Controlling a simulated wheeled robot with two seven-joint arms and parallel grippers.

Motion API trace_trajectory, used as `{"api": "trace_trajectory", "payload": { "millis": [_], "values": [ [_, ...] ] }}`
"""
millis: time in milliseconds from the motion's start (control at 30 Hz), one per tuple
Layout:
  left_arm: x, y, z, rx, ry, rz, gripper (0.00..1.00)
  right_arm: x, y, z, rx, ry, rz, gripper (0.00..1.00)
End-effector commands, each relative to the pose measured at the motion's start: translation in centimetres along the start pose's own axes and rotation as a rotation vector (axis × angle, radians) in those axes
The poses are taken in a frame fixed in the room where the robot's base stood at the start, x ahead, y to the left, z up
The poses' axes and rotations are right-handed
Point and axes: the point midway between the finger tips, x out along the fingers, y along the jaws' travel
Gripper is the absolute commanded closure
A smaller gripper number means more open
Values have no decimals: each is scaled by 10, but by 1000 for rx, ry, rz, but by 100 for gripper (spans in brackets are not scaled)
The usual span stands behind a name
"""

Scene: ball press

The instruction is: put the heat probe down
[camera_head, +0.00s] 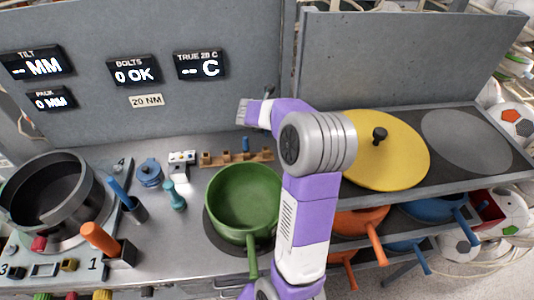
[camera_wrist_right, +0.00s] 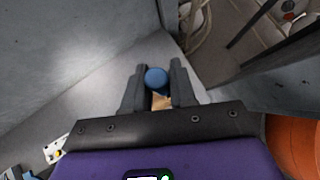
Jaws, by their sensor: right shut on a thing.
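In the right wrist view, my right gripper (camera_wrist_right: 157,84) is shut on the heat probe, and the round blue end (camera_wrist_right: 156,78) of the probe shows between the two dark fingers. A bit of tan wood (camera_wrist_right: 161,102) shows just below it. In the head view, my right gripper (camera_head: 243,113) is above the back of the bench, over a wooden rack (camera_head: 222,159). A short blue upright piece (camera_head: 245,144) shows at this rack below the fingers. I cannot tell whether the probe's tip is seated in the rack. My left gripper is not in view.
A green pan (camera_head: 243,196) sits in front of the rack, beside my right arm. A yellow lid (camera_head: 388,150) with a black knob lies on the right cooktop. A black round press pot (camera_head: 48,195), a blue-handled tool (camera_head: 121,193) and an orange-handled tool (camera_head: 99,238) stand at left.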

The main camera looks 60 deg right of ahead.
Motion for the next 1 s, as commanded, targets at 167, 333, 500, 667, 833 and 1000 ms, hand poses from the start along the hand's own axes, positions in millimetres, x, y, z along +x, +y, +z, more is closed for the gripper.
{"api": "trace_trajectory", "payload": {
  "millis": [167,333,500,667,833,1000],
  "values": [
    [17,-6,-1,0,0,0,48,26,-1,-25,-8,4,3,100],
    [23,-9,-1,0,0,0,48,36,0,-36,-7,2,4,100],
    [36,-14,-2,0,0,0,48,56,0,-57,-8,5,3,100],
    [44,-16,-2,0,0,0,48,69,0,-69,-6,3,4,100],
    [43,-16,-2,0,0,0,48,69,0,-69,-6,1,5,100],
    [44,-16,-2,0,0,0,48,70,0,-70,-6,1,4,100]
  ]
}}
